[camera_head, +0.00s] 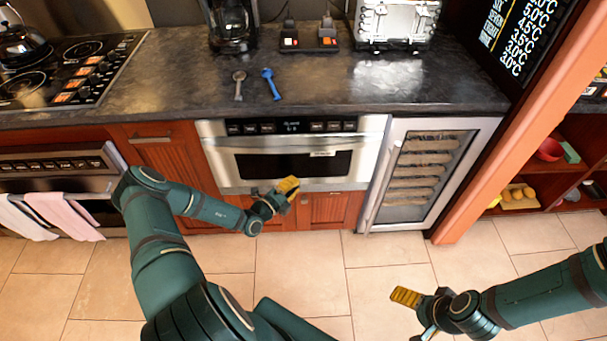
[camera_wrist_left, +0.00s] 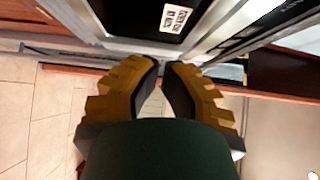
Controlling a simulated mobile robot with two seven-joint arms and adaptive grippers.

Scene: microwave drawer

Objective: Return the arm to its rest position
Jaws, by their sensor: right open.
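My left gripper (camera_head: 291,190) is in front of the lower edge of the microwave drawer (camera_head: 230,163), by the red cabinet below it. In the left wrist view its two yellow-and-black fingers (camera_wrist_left: 164,66) nearly meet at the tips, with a narrow gap and nothing visible between them. Whether it touches the drawer front is unclear. The drawer looks shut, flush with the counter front; a label (camera_wrist_left: 177,19) shows on it in the wrist view. My right gripper (camera_head: 408,318) is open and empty, over the tiled floor at the lower right.
The dark countertop (camera_head: 180,75) holds a grey spoon (camera_head: 239,84), a blue spoon (camera_head: 270,84), a coffee maker (camera_head: 231,28) and a toaster (camera_head: 394,22). A wine cooler (camera_head: 428,170) is right of the drawer. An oven with towels (camera_head: 70,213) is left. The floor (camera_head: 310,270) is open.

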